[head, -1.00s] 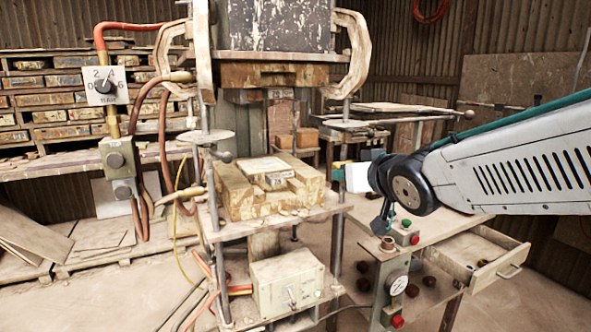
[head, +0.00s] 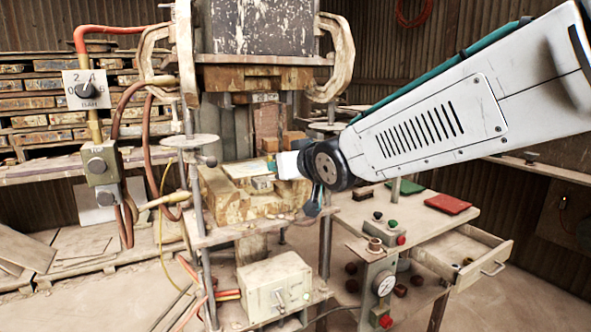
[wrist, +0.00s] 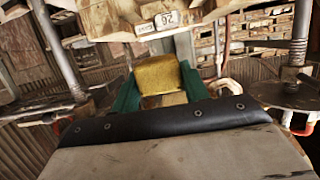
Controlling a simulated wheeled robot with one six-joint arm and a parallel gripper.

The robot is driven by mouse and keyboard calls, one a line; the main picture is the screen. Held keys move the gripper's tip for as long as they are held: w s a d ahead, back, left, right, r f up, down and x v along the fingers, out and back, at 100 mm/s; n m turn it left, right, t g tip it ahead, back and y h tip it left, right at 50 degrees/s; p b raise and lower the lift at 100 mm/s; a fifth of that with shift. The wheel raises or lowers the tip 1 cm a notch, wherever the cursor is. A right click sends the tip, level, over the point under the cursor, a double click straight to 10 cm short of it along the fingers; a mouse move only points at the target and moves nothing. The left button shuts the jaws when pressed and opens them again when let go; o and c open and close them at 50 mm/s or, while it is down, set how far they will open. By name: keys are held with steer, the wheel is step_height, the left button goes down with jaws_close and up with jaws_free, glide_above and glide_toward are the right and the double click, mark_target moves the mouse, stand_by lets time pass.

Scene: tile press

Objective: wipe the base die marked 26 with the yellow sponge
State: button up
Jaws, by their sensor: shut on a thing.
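The base die (head: 240,203) is a worn, yellowish block on the press's lower plate in the head view, with a paler piece (head: 245,168) on top. I cannot read a number on it. A label reading 26 (wrist: 165,18) shows upside down on the upper press part in the wrist view. The yellow sponge (wrist: 158,75) is held between the green fingers of my gripper (wrist: 158,88). In the head view my gripper (head: 272,165) is at the right side of the die's top. Whether the sponge touches the die is hidden.
The upper press block (head: 265,77) hangs above the die, with posts (head: 190,130) beside it. To the right, a bench holds a red pad (head: 447,203), a green pad (head: 407,186) and an open drawer (head: 465,255). A control box (head: 275,285) sits below the die.

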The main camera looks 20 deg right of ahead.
glide_toward(261, 170)
steer(key=w, duration=0.1)
steer(key=w+r, duration=0.1)
steer(key=w, duration=0.2)
steer(key=shift+w+a+r, duration=0.3)
steer(key=shift+w+a, duration=0.05)
steer(key=shift+a, duration=0.05)
steer(key=shift+f, duration=0.6)
steer(key=shift+f, duration=0.45)
stand_by(0.6)
steer(key=shift+w+a, duration=0.15)
steer(key=shift+w, duration=0.6)
steer(key=shift+w, duration=0.1)
steer(key=shift+w+a+r, duration=0.1)
steer(key=shift+w+a, duration=0.1)
steer(key=shift+w, duration=0.55)
steer(key=shift+w, duration=0.1)
steer(key=shift+w+a, duration=0.15)
steer(key=shift+w, duration=0.55)
